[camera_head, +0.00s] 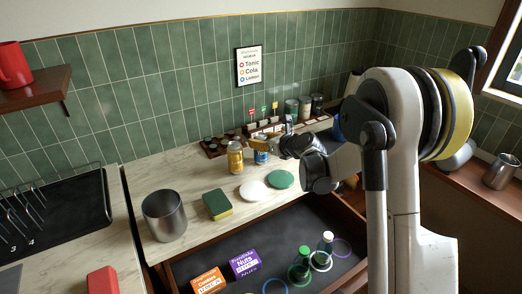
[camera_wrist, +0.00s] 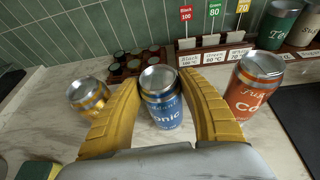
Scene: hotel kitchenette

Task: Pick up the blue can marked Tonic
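The blue can marked Tonic (camera_wrist: 162,108) stands upright on the counter, between the two yellow fingers of my gripper (camera_wrist: 160,92) in the wrist view. The fingers lie close along both sides of the can; whether they touch it I cannot tell. In the head view the blue can (camera_head: 261,154) shows at the counter's back, partly hidden by my gripper (camera_head: 262,147). A gold can (camera_wrist: 88,96) stands left of it, and a red-orange Cola can (camera_wrist: 255,85) stands to the right in the wrist view.
A dark rack of small capsules (camera_wrist: 136,64) and a row of labelled holders (camera_wrist: 215,52) stand behind the cans. A white disc (camera_head: 253,191), a green disc (camera_head: 280,179) and a sponge (camera_head: 217,204) lie in front. An open drawer (camera_head: 262,250) holds boxes and bottles below.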

